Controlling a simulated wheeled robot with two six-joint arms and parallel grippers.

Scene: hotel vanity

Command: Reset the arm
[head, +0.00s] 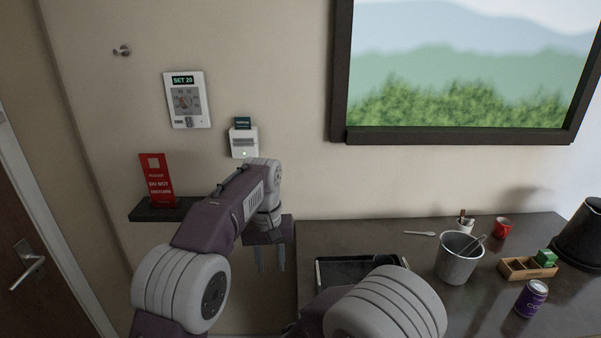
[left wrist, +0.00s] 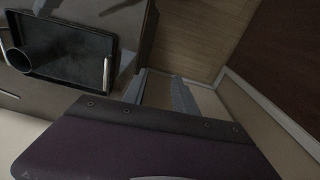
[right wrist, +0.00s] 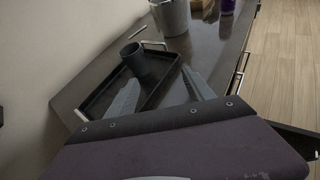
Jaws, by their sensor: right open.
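My left arm reaches up from the bottom left in the head view. Its gripper (head: 270,262) points down, empty, with two grey fingers apart, left of the vanity counter's (head: 310,238) edge and below the wall card holder (head: 243,143). The left wrist view shows the same open fingers (left wrist: 160,88) beside the counter edge, over the floor. My right gripper (right wrist: 164,88) is open and empty in the right wrist view, its fingers spread in front of a black tray (right wrist: 98,108) with a dark cup (right wrist: 142,60). In the head view the right gripper is hidden behind my own arm link.
A red door sign (head: 157,180) stands on a small shelf (head: 150,213). A thermostat (head: 187,100) is on the wall. The counter holds a metal bucket (head: 458,262), a purple can (head: 531,298), a wooden box (head: 518,270) and a red mug (head: 502,228). A door is at far left.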

